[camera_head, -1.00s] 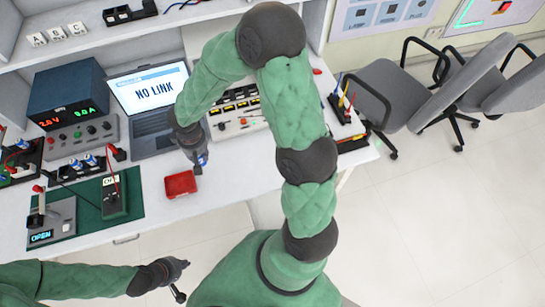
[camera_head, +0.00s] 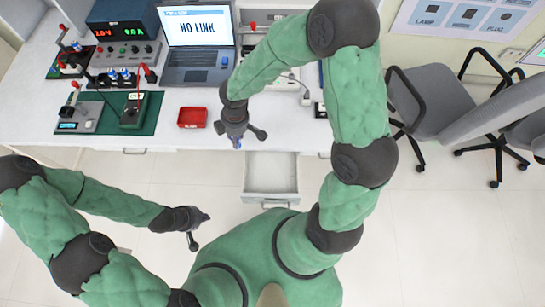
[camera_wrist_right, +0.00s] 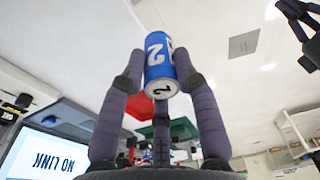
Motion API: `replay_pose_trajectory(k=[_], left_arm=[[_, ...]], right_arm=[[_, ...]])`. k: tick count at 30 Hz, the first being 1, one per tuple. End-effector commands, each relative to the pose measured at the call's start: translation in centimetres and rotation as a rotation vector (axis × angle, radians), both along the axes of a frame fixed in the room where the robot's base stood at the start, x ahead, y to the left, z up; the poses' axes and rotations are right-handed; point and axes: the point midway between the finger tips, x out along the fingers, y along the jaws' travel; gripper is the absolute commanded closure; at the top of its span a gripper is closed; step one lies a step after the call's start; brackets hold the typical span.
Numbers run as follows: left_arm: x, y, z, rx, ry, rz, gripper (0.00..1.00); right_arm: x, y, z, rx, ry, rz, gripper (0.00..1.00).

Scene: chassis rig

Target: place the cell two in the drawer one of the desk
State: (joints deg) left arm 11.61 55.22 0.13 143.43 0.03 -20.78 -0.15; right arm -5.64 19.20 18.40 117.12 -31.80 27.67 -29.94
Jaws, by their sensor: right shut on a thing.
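The cell two (camera_wrist_right: 159,62), a blue and white can marked "2", is between the fingers of my right gripper (camera_wrist_right: 158,75). In the head view, my right gripper (camera_head: 238,138) points down near the desk's front edge, with a bit of the blue cell (camera_head: 237,143) showing below it. An open, pale drawer (camera_head: 271,173) sticks out from the desk (camera_head: 180,136), and looks empty; the gripper is above and slightly left of its back part. Which drawer number it is cannot be read. My left gripper (camera_head: 201,232) has its fingers spread, empty, over the floor.
A red tray (camera_head: 192,117) stands on the desk left of my right gripper. A laptop (camera_head: 198,75), a power supply (camera_head: 127,30), a green mat (camera_head: 148,128) and several blue cells in a holder (camera_head: 118,78) are behind. Grey chairs (camera_head: 432,95) stand at the right.

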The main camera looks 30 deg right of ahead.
Motion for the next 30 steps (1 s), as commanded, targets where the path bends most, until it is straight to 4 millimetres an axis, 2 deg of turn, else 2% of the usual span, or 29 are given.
replay_pose_trajectory(k=[21,25,30], left_arm=[[0.0,0.0,-2.4,0.0,0.0,0.0,1.0],[0.0,0.0,-2.6,0.0,0.0,0.0,1.0],[0.0,0.0,-2.9,0.0,0.0,0.0,1.0]], right_arm=[[-5.8,6.6,-5.2,-0.011,0.003,1.431,1.0],[-6.5,7.1,-5.7,-0.013,0.003,1.589,1.0],[-6.8,6.8,-6.3,-0.013,0.003,1.671,1.0]])
